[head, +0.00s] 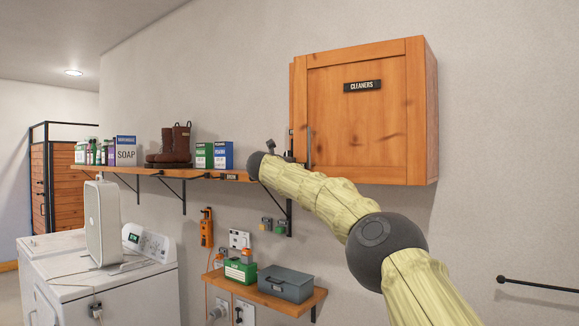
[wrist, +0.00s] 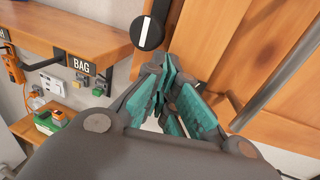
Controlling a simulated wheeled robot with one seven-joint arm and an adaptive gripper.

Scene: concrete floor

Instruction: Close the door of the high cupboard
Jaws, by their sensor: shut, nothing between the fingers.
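The high cupboard (head: 431,110) hangs on the wall, a wooden box with a dark "CLEANERS" plate. Its door (head: 355,120) faces me and covers the front. A narrow wood strip shows along its left edge, and I cannot tell whether the door is fully flush. A dark vertical handle (head: 308,147) is at the door's lower left; a grey bar, likely this handle, crosses the wrist view (wrist: 280,88). My gripper (head: 271,147) is at the cupboard's lower left, beside the handle. In the wrist view its teal-padded fingers (wrist: 172,68) are together and empty, close to the wood; contact is unclear.
A long wall shelf (head: 200,174) with boots and boxes runs left of the cupboard. A lower shelf (head: 315,300) holds a grey toolbox (head: 286,284). A white washer (head: 110,285) stands at left. A dark rail (head: 537,285) sticks out at right. Wall right of the cupboard is bare.

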